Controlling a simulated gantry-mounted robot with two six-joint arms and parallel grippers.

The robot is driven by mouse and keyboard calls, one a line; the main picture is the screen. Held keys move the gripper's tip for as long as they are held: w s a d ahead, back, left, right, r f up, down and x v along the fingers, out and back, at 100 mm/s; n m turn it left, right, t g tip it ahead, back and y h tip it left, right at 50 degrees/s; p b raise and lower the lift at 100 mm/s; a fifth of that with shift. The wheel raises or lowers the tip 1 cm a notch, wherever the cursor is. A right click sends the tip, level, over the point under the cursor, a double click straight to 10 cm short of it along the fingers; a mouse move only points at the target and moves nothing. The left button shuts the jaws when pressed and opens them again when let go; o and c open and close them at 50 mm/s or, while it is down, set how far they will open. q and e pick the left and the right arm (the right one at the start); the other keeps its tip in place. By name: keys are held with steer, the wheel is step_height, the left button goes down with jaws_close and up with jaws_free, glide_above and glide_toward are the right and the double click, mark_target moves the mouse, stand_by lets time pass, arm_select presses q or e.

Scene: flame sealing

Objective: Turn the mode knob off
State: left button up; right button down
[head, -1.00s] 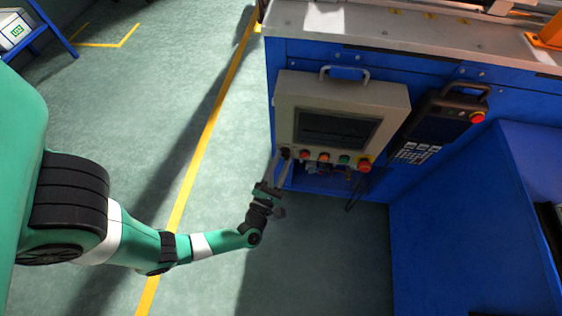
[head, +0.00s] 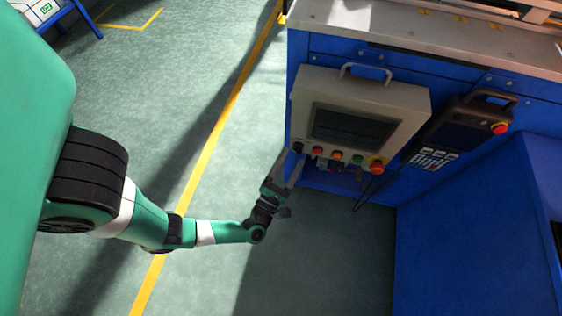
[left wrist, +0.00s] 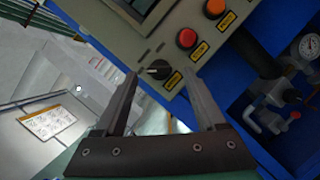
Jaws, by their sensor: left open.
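The mode knob (left wrist: 157,69) is a small black rotary knob with a pale pointer mark, at the end of the button row on the grey control panel (left wrist: 212,40). In the head view the knob (head: 298,147) is at the panel's lower left corner. My left gripper (head: 292,156) is open and empty just below and in front of the knob. In the left wrist view its two fingers (left wrist: 162,78) point at the panel, with the knob between the tips in the picture and apparently beyond them. My right gripper is in no view.
Red (left wrist: 187,38) and orange (left wrist: 214,8) buttons sit beside the knob. A red emergency stop (head: 377,166) is at the row's other end. A handheld pendant (head: 449,134) hangs to the right. Pipes and a gauge (left wrist: 308,47) lie below the panel. The floor to the left is open.

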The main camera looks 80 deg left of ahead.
arm_select(q)
steer(key=v, duration=1)
steer(key=shift+r, duration=0.15)
